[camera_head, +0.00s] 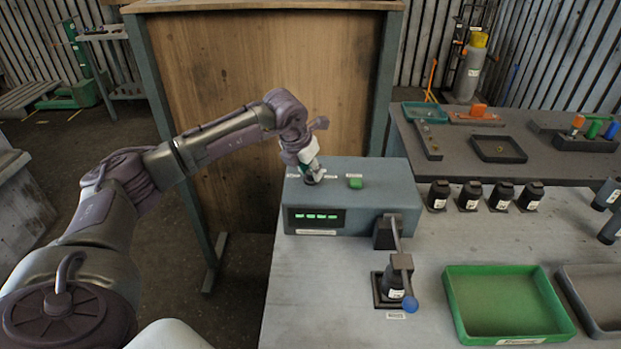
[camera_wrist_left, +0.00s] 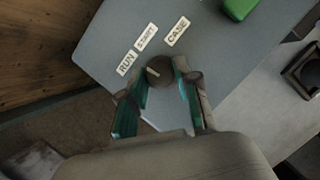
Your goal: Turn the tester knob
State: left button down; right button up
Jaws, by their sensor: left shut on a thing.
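The tester (camera_head: 365,210) is a blue-grey box on the table with a lit green display (camera_head: 316,217) on its front. Its dark round knob (camera_wrist_left: 158,71) is on the top face, with a pale pointer line. Labels reading RUN (camera_wrist_left: 126,63), START (camera_wrist_left: 146,36) and CASE (camera_wrist_left: 177,31) lie around it. My left gripper (camera_head: 313,177) comes down on the knob from above. In the left wrist view its two teal-padded fingers (camera_wrist_left: 165,84) are on either side of the knob, shut on it. My right gripper is not in view.
A green button (camera_head: 355,183) is on the tester's top. A lever clamp with a blue ball (camera_head: 411,304) stands in front of it. Several black housings (camera_head: 470,196), a green tray (camera_head: 505,303) and a grey tray (camera_head: 600,300) are to the right.

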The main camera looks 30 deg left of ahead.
pick_arm(q)
jog(key=m+h+b, duration=0.1)
jog(key=m, duration=0.1)
jog(key=shift+a+m, duration=0.15)
jog(key=shift+m, duration=0.25)
jog(key=m+h+b, duration=0.1)
jog(key=m, duration=0.2)
jog(key=shift+w+m+g, duration=0.1)
jog(key=shift+m+g, duration=0.2)
jog(key=shift+g, duration=0.1)
jog(key=m, duration=0.2)
jog(key=m+g+h, duration=0.1)
jog(key=m, duration=0.1)
jog(key=shift+w+a+r+m+h+b, duration=0.1)
jog(key=shift+w+m+h+b, duration=0.05)
jog(key=shift+m+h+b, duration=0.2)
jog(key=shift+m+g+h, duration=0.25)
jog(key=shift+m+g, duration=0.75)
jog(key=shift+m, duration=1.15)
jog(key=c, duration=0.8)
grip_release()
jog(key=shift+a, duration=0.1)
jog(key=shift+c, duration=0.2)
